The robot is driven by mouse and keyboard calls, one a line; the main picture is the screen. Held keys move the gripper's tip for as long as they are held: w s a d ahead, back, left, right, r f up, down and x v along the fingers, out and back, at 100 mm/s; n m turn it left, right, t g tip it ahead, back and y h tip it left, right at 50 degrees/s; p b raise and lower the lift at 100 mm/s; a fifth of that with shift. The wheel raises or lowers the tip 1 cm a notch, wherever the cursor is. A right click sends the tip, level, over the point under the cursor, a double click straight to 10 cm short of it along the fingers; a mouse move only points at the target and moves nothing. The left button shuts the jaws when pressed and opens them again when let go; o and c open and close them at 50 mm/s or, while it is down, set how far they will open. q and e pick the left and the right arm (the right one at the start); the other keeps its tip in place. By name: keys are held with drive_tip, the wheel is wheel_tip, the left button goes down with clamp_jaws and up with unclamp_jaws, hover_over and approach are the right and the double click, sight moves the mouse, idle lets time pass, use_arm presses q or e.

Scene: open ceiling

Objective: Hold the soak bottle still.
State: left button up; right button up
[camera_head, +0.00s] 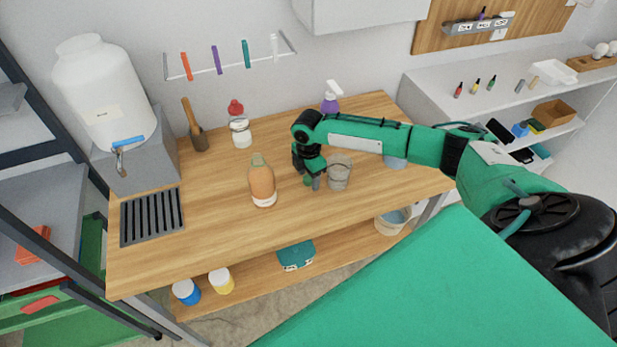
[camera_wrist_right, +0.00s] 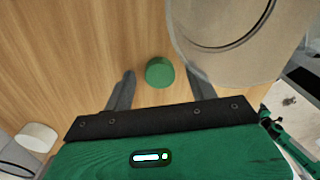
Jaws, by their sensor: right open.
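No label reads as soak bottle; the likeliest one is an orange-brown bottle (camera_head: 262,184) with a greenish top and white lower band. It stands upright on the wooden bench, left of my right gripper (camera_head: 313,182) and apart from it. My right gripper is open and points down at the bench. In the right wrist view, a small round green cap-like thing (camera_wrist_right: 160,72) lies between the spread fingers (camera_wrist_right: 158,80), with clear space on both sides. It seems untouched. My left gripper is not in view.
A red-topped bottle (camera_head: 240,133), a mallet (camera_head: 195,125) and a purple spray bottle (camera_head: 330,103) stand behind. The wooden bench (camera_head: 215,215) is clear at front left.

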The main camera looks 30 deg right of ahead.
sight(308, 178)
drive_tip(key=c, duration=1.1)
drive_tip(key=shift+o, duration=0.2)
drive_tip(key=shift+r, duration=0.1)
wheel_tip(308, 178, up, 20)
drive_tip(key=b, duration=0.4)
